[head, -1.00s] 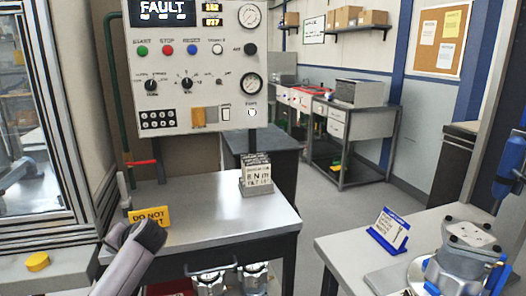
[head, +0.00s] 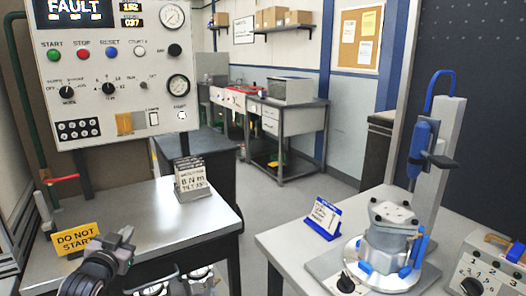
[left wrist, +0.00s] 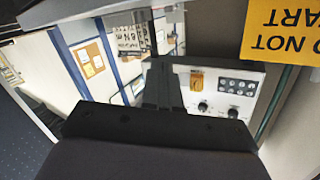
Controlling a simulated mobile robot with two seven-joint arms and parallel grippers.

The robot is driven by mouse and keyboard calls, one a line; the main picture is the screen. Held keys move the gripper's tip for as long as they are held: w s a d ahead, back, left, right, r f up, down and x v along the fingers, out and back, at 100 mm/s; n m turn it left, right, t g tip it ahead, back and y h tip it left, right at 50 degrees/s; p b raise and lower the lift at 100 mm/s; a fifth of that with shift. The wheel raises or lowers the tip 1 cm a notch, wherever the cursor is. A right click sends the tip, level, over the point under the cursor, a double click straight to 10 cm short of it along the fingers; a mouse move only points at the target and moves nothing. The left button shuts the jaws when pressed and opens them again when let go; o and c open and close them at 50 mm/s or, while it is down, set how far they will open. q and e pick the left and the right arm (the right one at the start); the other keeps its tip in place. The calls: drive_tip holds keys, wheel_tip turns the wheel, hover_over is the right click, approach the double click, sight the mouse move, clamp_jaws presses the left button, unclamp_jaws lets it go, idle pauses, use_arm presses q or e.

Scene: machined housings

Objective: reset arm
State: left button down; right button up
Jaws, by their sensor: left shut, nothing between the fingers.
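My left gripper (head: 122,240) is at the lower left of the head view, in front of the steel bench (head: 140,215) and beside the yellow "DO NOT START" sign (head: 76,239). In the left wrist view my left gripper (left wrist: 163,75) shows as dark fingers closed together, with nothing between them. That view is upside down, with the yellow sign (left wrist: 282,30) at its top right and the control panel (left wrist: 225,90) behind the fingers. My right gripper is not in view.
The control panel (head: 110,100) reads FAULT. The right table (head: 290,238) carries a blue-white card (head: 323,217), a clamped metal housing (head: 390,235), a post with a blue tool (head: 421,145) and a knob box (head: 490,262). Open floor lies between.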

use_arm(q)
drive_tip(key=s+d+f+g+h, duration=0.1)
drive_tip(key=s+d+f, duration=0.1)
drive_tip(key=s+f, duration=0.25)
drive_tip(key=s+d+f+g, duration=0.1)
drive_tip(key=s+d+f, duration=0.25)
drive_tip(key=f, duration=0.25)
drive_tip(key=s+d+f+g, duration=0.1)
drive_tip(key=s+d+f, duration=0.2)
drive_tip(key=s, duration=0.6)
drive_tip(key=s+d+f+g+h, duration=0.1)
drive_tip(key=s+d+f+g, duration=0.1)
drive_tip(key=s+f, duration=0.3)
drive_tip(key=s+d+f+g+h, duration=0.1)
drive_tip(key=s+d+f, duration=0.2)
drive_tip(key=s, duration=1)
drive_tip(key=shift+d+f+n, duration=0.3)
drive_tip(key=shift+d+f, duration=0.05)
drive_tip(key=shift+f, duration=0.45)
